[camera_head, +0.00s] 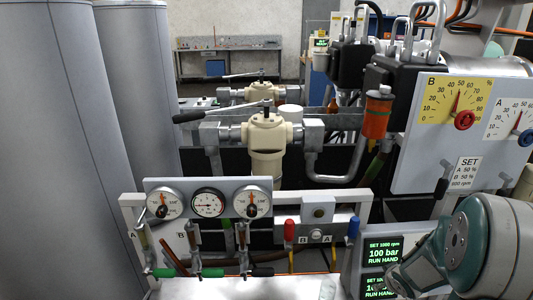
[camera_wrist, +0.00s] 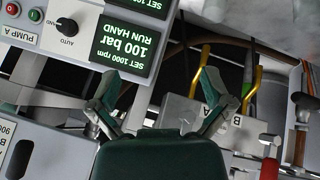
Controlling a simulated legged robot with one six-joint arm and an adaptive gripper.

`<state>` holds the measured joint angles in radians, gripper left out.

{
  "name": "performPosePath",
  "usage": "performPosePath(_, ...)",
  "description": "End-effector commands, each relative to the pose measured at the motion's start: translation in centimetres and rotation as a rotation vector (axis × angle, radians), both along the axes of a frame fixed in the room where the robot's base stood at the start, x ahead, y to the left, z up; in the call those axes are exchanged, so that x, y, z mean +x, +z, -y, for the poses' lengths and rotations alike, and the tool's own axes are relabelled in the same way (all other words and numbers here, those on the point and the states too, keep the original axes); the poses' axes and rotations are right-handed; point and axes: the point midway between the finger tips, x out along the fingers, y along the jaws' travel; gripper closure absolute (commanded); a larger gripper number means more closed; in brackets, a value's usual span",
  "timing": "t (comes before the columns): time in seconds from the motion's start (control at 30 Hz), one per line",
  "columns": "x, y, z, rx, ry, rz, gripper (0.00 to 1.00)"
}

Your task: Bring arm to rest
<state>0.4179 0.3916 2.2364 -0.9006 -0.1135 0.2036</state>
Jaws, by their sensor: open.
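My gripper (camera_wrist: 158,98) shows in the wrist view with its two green fingers spread apart and nothing between them. Beyond the fingers are a pump control panel and a grey box with yellow handles, both appearing upside down. In the head view my teal and grey arm is at the lower right, in front of the pump display. The fingertips cannot be made out clearly there.
A green-lit display (camera_head: 383,250) stands close beside my arm; it also shows in the wrist view (camera_wrist: 131,44). A gauge panel (camera_head: 208,203), valve body (camera_head: 266,135) and dial panel (camera_head: 458,125) crowd the middle and right. Large grey drums (camera_head: 68,150) stand left.

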Motion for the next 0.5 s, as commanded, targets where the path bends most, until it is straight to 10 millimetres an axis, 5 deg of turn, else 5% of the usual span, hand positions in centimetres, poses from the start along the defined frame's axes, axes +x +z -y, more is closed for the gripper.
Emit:
performPosePath(0.2, -1.6, 7.9, -2.1, -0.054, -0.109, 0.024, 0.0)
performPosePath(0.5, -6.7, 15.8, -6.4, -0.022, -0.23, 0.033, 0.0)
